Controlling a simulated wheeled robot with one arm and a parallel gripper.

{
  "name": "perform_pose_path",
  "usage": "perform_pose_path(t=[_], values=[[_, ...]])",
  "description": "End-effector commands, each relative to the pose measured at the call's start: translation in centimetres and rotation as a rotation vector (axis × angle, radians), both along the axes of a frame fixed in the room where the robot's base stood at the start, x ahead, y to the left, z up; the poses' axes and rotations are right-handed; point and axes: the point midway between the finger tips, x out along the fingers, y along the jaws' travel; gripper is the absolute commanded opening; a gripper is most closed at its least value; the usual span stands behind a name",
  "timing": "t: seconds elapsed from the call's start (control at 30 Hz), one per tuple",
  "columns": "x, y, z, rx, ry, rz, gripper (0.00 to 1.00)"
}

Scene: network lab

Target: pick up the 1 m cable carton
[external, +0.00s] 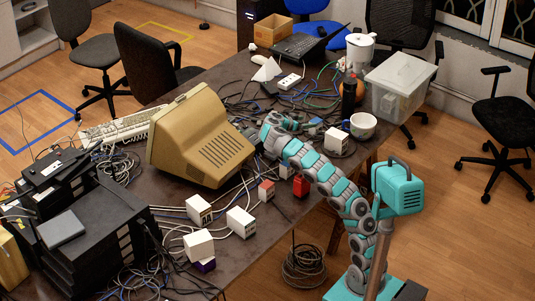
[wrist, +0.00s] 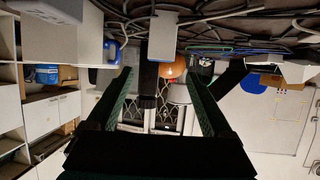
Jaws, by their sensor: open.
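Several small white cartons stand on the dark table; their labels are too small to read, so I cannot tell which is the 1 m cable carton. One white carton (external: 336,141) stands near the table's right edge, right of my gripper (external: 296,124). A pale carton (wrist: 162,36) shows beyond the fingertips, near the middle.
A beige monitor (external: 202,137) stands left of my arm. Beyond the gripper are a black bottle (external: 348,97), a white bowl (external: 363,125) and a clear plastic bin (external: 400,84). Loose cables cover much of the table.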

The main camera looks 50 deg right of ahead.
Motion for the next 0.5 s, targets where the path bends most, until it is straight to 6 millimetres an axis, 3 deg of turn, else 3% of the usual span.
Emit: perform_pose_path(t=[0.5], values=[[-0.6, -5.2, -2.1, 0.002, 0.001, 0.003, 0.85]])
